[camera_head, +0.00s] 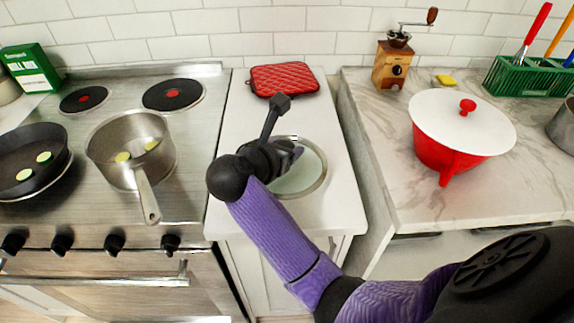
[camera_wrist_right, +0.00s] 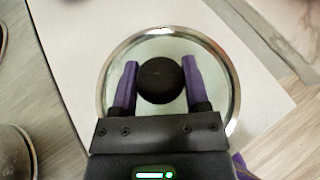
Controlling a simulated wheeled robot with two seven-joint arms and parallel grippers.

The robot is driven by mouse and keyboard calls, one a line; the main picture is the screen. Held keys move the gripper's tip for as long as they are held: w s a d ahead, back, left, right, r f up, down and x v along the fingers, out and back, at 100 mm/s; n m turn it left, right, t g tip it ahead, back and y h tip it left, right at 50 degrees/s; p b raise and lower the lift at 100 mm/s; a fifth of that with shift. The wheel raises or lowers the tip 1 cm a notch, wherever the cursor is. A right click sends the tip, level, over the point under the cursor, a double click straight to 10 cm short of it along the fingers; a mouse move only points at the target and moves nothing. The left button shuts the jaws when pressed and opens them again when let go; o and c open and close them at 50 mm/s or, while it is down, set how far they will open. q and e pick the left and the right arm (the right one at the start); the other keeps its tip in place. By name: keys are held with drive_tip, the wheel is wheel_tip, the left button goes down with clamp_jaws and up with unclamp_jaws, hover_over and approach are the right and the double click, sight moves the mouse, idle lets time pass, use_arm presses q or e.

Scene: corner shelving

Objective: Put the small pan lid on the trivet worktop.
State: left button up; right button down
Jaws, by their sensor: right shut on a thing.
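The small pan lid (camera_head: 312,188) is round clear glass with a steel rim. It is over the white middle worktop (camera_head: 325,120), in front of a red quilted pad (camera_head: 284,79) that looks like the trivet. My right gripper (camera_head: 290,150) is above the lid and partly covers it. In the right wrist view my right gripper (camera_wrist_right: 160,75) has its two purple fingers on either side of the lid's black knob (camera_wrist_right: 160,80), shut on it. I cannot tell whether the lid (camera_wrist_right: 118,66) touches the worktop. My left gripper is not in view.
Left is the stove with a saucepan (camera_head: 112,140) and a frying pan (camera_head: 40,140). Right, past a gap, a marble counter (camera_head: 400,150) holds a red pot with white lid (camera_head: 455,125), a coffee grinder (camera_head: 393,68) and a green rack (camera_head: 525,76). The middle worktop's front is clear.

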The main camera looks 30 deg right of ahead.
wheel_tip(320, 180, down, 4)
drive_tip(key=shift+r+b, duration=0.2)
drive_tip(key=shift+b, duration=0.2)
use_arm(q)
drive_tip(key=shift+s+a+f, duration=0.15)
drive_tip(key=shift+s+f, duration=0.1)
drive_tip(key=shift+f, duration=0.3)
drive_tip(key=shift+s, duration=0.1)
use_arm(e)
drive_tip(key=shift+f, duration=0.15)
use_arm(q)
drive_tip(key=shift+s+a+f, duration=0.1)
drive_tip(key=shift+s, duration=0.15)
use_arm(e)
drive_tip(key=shift+c, duration=0.4)
unclamp_jaws()
